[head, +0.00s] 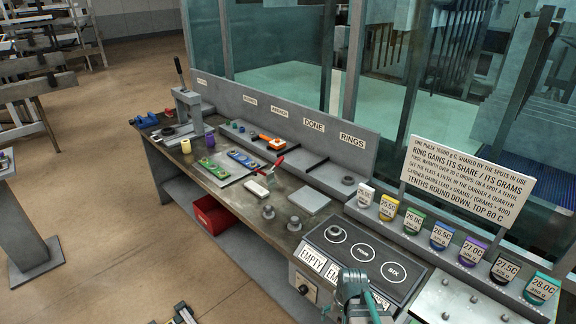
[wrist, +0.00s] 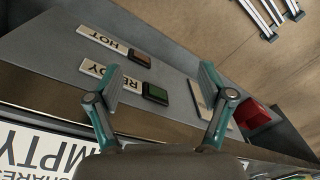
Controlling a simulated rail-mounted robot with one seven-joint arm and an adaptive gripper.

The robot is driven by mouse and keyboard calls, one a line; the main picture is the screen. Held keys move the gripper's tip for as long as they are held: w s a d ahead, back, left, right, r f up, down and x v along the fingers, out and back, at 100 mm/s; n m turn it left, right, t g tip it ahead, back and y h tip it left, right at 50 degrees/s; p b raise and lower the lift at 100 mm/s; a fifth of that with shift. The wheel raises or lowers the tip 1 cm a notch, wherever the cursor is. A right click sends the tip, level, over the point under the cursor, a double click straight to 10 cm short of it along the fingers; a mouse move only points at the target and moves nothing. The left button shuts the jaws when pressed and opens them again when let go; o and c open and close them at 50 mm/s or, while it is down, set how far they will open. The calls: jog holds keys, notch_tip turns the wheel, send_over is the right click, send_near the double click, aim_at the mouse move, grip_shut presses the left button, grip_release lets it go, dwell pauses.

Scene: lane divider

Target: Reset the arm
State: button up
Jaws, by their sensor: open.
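My gripper (wrist: 160,85) is open and empty in the wrist view, its two teal fingers spread wide apart. Between and beyond the fingers are a green indicator (wrist: 155,94) by a partly hidden label and a brown one (wrist: 141,60) by a label reading HOT. In the head view my gripper (head: 353,288) is at the bottom, in front of the dark panel with the spots (head: 362,253). Its fingertips are hard to make out there.
A metal ring or weight (head: 335,233) sits on one spot. Coloured temperature tags (head: 440,237) line the right rail under a sign (head: 468,172). Two grey weights (head: 294,223) stand on the bench near a pale plate (head: 310,200). A red bin (head: 212,214) is below.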

jog(key=s+d+f+n+g+b, duration=0.1)
jog(key=s+f+g+b, duration=0.6)
jog(key=s+f, duration=2)
jog(key=s+b, duration=0.1)
jog(key=s, duration=0.2)
jog(key=shift+s+f+n+h+b, duration=0.2)
jog(key=shift+s+n+h+b, duration=0.1)
jog(key=shift+s+h+b, duration=0.1)
